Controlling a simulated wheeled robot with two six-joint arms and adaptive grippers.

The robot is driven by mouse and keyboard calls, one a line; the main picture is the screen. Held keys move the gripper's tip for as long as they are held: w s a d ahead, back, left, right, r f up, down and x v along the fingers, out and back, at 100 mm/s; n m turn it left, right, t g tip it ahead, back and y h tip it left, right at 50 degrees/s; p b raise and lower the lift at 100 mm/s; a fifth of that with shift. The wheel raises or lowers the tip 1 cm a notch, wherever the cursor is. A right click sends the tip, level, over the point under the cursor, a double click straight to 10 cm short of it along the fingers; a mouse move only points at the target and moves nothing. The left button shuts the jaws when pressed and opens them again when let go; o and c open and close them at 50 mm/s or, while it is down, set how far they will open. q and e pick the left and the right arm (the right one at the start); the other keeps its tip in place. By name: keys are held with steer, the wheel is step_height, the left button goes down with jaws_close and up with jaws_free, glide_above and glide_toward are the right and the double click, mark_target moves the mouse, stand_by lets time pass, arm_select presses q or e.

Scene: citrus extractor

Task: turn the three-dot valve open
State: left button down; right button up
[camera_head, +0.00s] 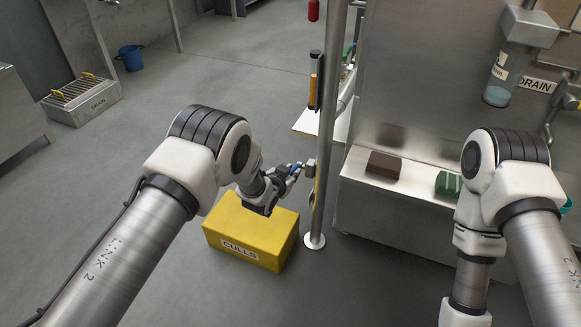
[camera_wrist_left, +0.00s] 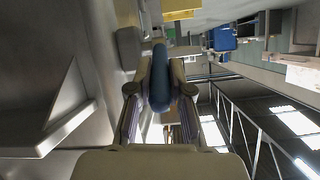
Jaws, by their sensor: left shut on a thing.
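My left gripper (camera_head: 292,172) is beside the upright metal pole, above and behind the yellow box. A small blue handle (camera_head: 297,167) shows between its fingers, by a grey fitting (camera_head: 310,170) at the pole. In the left wrist view the blue handle (camera_wrist_left: 160,80) is long and rounded and lies between the two fingers of my left gripper (camera_wrist_left: 160,95), which are shut on it. No dot marks can be made out on the handle or fitting, so I cannot tell which valve it is. My right arm is at the right; its gripper is out of view.
The metal pole (camera_head: 325,120) stands on a round floor foot. A yellow box (camera_head: 250,232) marked CULLS sits below my left gripper. A steel counter (camera_head: 400,220) bears a brown block (camera_head: 383,165) and a green striped block (camera_head: 448,185).

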arm_select(q)
steer(key=shift+w+r+g+y+p, duration=0.3)
steer(key=shift+r+g+p, duration=0.35)
steer(key=shift+g+p, duration=0.35)
steer(key=c, duration=1.1)
jaws_free()
steer(key=v, duration=1.2)
